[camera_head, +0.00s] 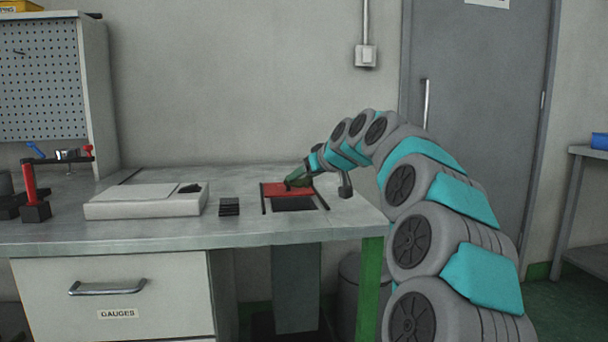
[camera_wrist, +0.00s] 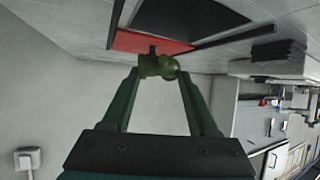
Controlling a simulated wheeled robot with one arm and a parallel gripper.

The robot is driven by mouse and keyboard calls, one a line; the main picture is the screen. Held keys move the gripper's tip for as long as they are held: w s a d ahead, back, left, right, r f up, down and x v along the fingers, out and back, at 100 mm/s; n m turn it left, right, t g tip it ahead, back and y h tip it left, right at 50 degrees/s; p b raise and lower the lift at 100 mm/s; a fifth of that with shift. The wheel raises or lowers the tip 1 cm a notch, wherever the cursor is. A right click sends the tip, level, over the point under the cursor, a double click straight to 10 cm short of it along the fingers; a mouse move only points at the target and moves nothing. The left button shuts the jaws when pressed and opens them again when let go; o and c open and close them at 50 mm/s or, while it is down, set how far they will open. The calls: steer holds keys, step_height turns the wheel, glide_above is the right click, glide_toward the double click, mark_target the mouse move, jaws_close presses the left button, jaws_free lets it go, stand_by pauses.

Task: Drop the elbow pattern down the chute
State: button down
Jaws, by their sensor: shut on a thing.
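My gripper (camera_head: 298,179) is over the bench at the chute, pointing down to the left. In the wrist view, my gripper (camera_wrist: 157,72) is shut on a small olive-green rounded piece, the elbow pattern (camera_wrist: 168,68). The chute has a red cover (camera_head: 273,188) at its back and a dark opening (camera_head: 293,204) in front. In the wrist view the red cover (camera_wrist: 130,42) has a small dark stub close to the pattern; I cannot tell whether they touch. The dark opening (camera_wrist: 175,20) lies beyond the cover.
A pale flat box (camera_head: 140,205), perhaps a scale, and a small black stack (camera_head: 229,207) stand left of the chute. A red-posted stand (camera_head: 31,190) is at the far left. A grey duct (camera_head: 297,285) runs below the bench, with a bin (camera_head: 350,290) beside it.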

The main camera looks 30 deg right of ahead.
step_height(320, 180, down, 5)
steer(key=shift+r+b, duration=0.2)
steer(key=shift+b, duration=0.7)
steer(key=shift+c, duration=0.4)
jaws_free()
steer(key=shift+s, duration=0.1)
steer(key=v, duration=0.7)
steer(key=shift+s+r, duration=0.1)
steer(key=shift+s, duration=0.2)
